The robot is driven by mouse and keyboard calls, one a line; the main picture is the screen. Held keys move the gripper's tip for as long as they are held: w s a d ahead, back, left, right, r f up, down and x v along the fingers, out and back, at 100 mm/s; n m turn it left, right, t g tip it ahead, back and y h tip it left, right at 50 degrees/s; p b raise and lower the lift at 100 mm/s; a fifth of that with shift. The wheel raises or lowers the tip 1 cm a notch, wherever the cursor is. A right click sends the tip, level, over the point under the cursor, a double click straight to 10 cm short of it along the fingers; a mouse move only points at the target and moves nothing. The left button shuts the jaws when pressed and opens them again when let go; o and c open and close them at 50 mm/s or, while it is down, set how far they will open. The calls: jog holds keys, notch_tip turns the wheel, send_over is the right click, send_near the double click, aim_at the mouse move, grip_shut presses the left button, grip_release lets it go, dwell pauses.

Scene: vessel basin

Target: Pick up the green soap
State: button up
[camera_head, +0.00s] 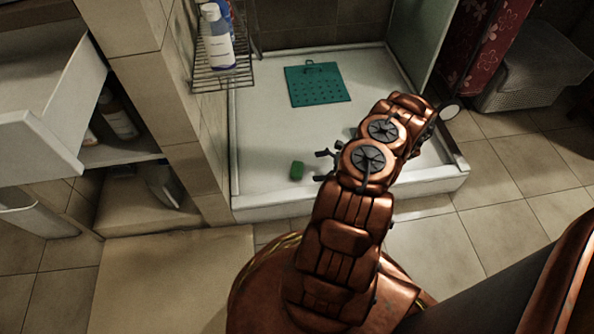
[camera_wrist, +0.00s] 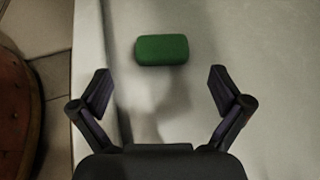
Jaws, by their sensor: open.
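The green soap (camera_head: 297,171) is a small rounded block lying on the white shower tray (camera_head: 262,125), near its front left part. In the wrist view the soap (camera_wrist: 162,49) lies ahead of my gripper (camera_wrist: 159,85), a little beyond the fingertips and roughly centred between them. My gripper is open and empty, with a finger on each side. In the head view part of the gripper (camera_head: 324,165) shows just right of the soap; the rest is hidden behind my arm.
A teal mat (camera_head: 318,91) lies on the tray behind the soap. A wire rack with bottles (camera_head: 217,45) hangs on the tiled wall at the left. An open drawer (camera_head: 55,110) juts out at far left. A raised tray rim (camera_head: 345,196) runs along the front.

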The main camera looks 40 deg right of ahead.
aim_at(303, 169)
jog(key=b+x, duration=0.1)
jog(key=x, duration=0.1)
jog(key=f+b+x, duration=0.1)
jog(key=x, duration=0.2)
jog(key=shift+s+d+b, duration=0.1)
jog(key=shift+d+b, duration=0.05)
jog(key=shift+b, duration=0.25)
jog(key=shift+w+a+f, duration=0.15)
jog(key=shift+w+a, duration=0.2)
jog(key=shift+w, duration=0.2)
jog(key=c, duration=1.1)
